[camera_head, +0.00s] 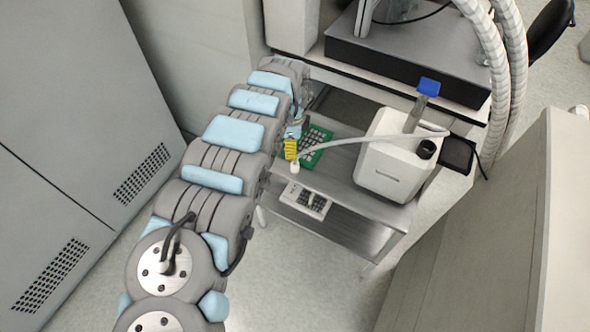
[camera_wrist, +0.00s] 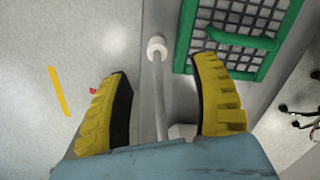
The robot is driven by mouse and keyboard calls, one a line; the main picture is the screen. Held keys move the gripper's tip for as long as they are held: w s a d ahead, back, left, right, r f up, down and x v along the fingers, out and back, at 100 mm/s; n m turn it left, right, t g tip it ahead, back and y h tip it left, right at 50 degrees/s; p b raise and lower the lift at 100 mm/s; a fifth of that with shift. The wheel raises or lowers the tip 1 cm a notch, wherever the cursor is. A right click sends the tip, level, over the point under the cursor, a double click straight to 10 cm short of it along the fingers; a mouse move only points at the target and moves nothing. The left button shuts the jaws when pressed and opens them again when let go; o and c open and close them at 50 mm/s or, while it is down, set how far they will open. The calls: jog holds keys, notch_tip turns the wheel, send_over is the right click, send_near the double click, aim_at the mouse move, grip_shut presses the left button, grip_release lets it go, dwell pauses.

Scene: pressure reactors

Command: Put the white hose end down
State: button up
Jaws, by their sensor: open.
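The white hose end (camera_wrist: 156,44) shows in the wrist view just beyond my fingertips, near the middle, on or just above the grey table surface. In the head view the white hose end (camera_head: 295,167) is beside the green rack. The white hose (camera_head: 375,139) runs from it to the white machine. In the wrist view the hose (camera_wrist: 159,95) passes between my two yellow fingers. My gripper (camera_wrist: 160,75) is open, with a gap on both sides of the hose. In the head view my gripper (camera_head: 291,149) is above the table, with its fingers partly hidden.
A green rack (camera_head: 316,140) lies close to the hose end; it also shows in the wrist view (camera_wrist: 184,40). A white machine (camera_head: 385,160) with a blue top stands on the steel table (camera_head: 345,180).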

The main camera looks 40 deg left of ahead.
aim_at(295, 164)
notch_tip(295, 164, down, 5)
jog(key=shift+r+b, duration=0.1)
jog(key=shift+b, duration=0.55)
jog(key=f+b, duration=0.1)
jog(key=d+f, duration=0.1)
jog(key=f, duration=0.1)
jog(key=shift+s+f+b, duration=0.1)
jog(key=shift+f+b, duration=0.2)
jog(key=shift+b, duration=0.1)
jog(key=shift+f+b, duration=0.3)
jog(key=shift+f, duration=0.45)
grip_shut()
